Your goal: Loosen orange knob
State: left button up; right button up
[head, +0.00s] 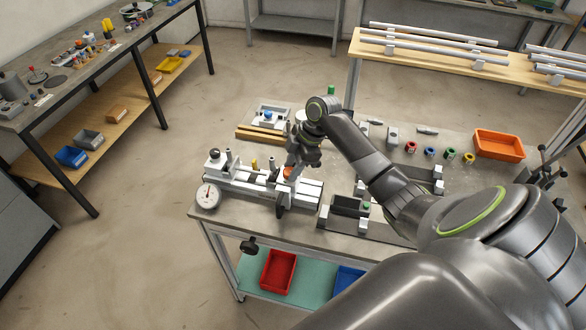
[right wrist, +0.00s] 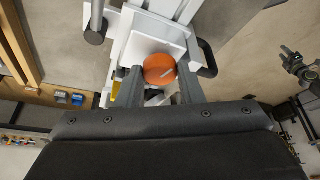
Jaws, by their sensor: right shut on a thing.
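The orange knob (right wrist: 159,69) sits on a white block of the frame jig in the right wrist view, with a pale mark on its face. My right gripper (right wrist: 160,78) has one finger on each side of the knob and is shut on it. In the head view the knob (head: 289,172) shows only in part beside my right gripper (head: 291,175), which reaches down over the right part of the jig (head: 235,185).
A round dial gauge (head: 207,196) stands at the jig's left end. An orange bin (head: 499,144) and several coloured rings lie farther right. A red bin (head: 278,270) is on the shelf below.

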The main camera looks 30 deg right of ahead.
jog(key=shift+n+g+b, duration=0.35)
jog(key=shift+n+g, duration=0.05)
jog(key=shift+n, duration=0.5)
jog(key=o, duration=1)
jog(key=shift+w, duration=0.1)
jog(key=shift+c, duration=0.2)
jog(key=b+v, duration=0.3)
jog(key=v, duration=1.4)
jog(key=shift+d, duration=0.15)
